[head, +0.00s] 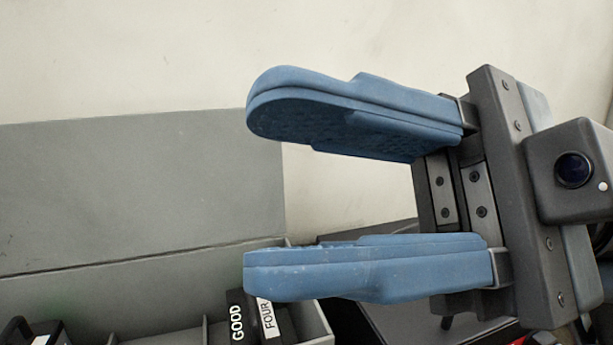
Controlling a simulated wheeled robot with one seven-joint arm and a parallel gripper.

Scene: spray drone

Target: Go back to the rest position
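My gripper (250,190) is large and close in the head view, coming in from the right side. Its two blue fingers point left, one above the other, with a wide gap between them. The gap is empty, so the gripper is open and holds nothing. The lower finger covers part of the open grey case behind it. A camera block sits on my gripper's dark body at the right.
An open grey case (140,190) stands at the lower left, its lid raised. A black item labelled GOOD and FOUR (240,318) lies in one compartment, partly hidden by the lower finger. Another black item (30,332) shows at the lower left. A pale wall is behind.

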